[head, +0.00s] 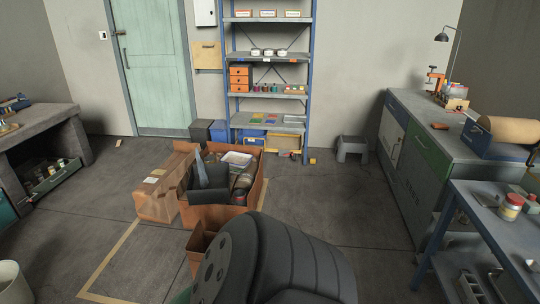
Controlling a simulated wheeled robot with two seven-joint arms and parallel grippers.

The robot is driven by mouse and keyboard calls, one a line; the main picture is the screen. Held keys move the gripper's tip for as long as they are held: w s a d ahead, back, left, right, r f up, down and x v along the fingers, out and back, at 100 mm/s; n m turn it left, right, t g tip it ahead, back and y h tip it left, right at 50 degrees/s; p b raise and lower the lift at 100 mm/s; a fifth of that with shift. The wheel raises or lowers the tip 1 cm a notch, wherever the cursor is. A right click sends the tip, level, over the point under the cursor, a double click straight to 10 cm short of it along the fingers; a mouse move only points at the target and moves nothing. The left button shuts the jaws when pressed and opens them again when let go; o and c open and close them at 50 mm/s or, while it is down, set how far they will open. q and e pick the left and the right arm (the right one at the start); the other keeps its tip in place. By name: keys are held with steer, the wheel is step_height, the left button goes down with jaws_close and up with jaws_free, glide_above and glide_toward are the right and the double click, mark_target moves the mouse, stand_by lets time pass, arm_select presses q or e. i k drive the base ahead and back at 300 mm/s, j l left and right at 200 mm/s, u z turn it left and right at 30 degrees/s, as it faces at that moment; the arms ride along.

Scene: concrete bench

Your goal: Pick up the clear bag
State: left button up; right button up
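I cannot make out a clear bag with certainty. A pale, shiny flat item (238,158) lies at the back of the open cardboard box (258,190) on the floor; it is too small to tell whether it is a bag. The box also holds dark, grey and brown items.
A concrete bench (45,121) stands at the left with items on top. A blue shelf rack (310,80) stands at the back. Cabinets (408,150) and a blue table (485,208) line the right. Floor right of the box is clear up to a grey stool (351,146).

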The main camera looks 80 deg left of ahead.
mark_target(204, 181)
steer(key=u, duration=3.35)
steer(key=i+l+z, duration=0.25)
steer(key=i+l, duration=0.2)
steer(key=i+l+z, duration=0.25)
steer(key=i, duration=0.3)
steer(key=i+l+z, duration=0.25)
steer(key=i, duration=0.25)
steer(key=i+l+z, duration=0.25)
steer(key=i, duration=0.3)
steer(key=i+u, duration=0.2)
steer(key=i, duration=0.7)
steer(key=i+l+u, duration=0.2)
steer(key=i, duration=0.7)
steer(key=i+j+u, duration=0.1)
steer(key=i+u, duration=0.15)
steer(key=u, duration=0.15)
steer(key=i+u, duration=0.2)
steer(key=u, duration=0.25)
steer(key=i+l+u, duration=0.1)
steer(key=i+u, duration=0.15)
steer(key=u, duration=0.15)
steer(key=i+l+u, duration=0.1)
steer(key=u, duration=0.35)
steer(key=i+u, duration=0.4)
steer(key=i+l+u, duration=0.15)
steer(key=u, duration=0.2)
